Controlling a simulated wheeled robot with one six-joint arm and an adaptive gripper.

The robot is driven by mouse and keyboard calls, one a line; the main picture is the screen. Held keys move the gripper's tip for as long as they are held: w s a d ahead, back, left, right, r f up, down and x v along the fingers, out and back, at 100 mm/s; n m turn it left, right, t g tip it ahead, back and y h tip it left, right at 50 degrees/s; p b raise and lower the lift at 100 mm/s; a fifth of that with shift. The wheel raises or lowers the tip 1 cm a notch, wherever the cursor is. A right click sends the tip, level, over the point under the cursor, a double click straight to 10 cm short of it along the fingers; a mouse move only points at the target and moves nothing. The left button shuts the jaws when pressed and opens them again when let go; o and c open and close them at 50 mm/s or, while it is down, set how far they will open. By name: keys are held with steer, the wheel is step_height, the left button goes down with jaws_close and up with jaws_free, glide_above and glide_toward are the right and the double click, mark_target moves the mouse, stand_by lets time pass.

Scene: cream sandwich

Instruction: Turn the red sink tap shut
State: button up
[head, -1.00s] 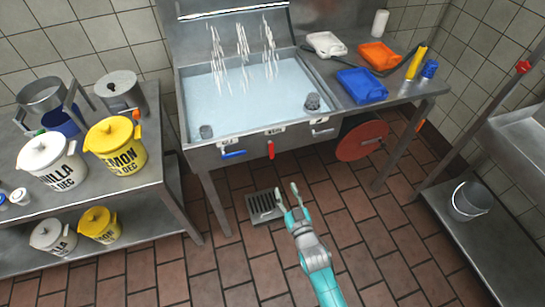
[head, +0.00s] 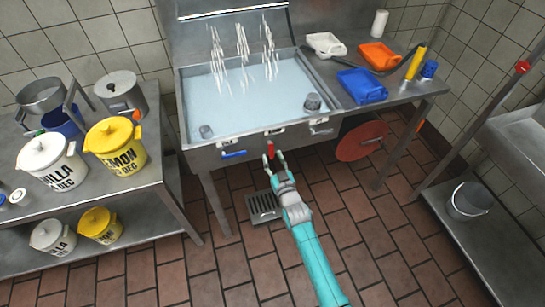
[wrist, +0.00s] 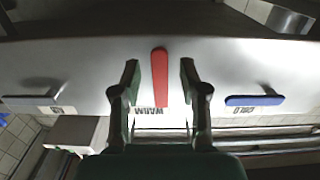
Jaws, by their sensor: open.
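The red tap lever (head: 271,149) is the middle one on the front face of the sink (head: 205,158). It points up and down in the head view. In the wrist view the red lever (wrist: 160,77) stands between my two fingers with a gap on each side, and a label that seems to read WARM is by its end. My gripper (head: 276,158) is open at the sink front; its fingers (wrist: 158,80) do not appear to touch the lever. Three streams of water (head: 243,52) fall into the filled basin.
A blue lever (head: 234,154) lies sideways left of the red one, and a pale lever (head: 321,131) lies sideways to its right. A red disc (head: 361,141) is under the counter at right. The floor below the sink front is mostly clear.

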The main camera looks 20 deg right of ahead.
steer(key=shift+w, duration=0.6)
jaws_close()
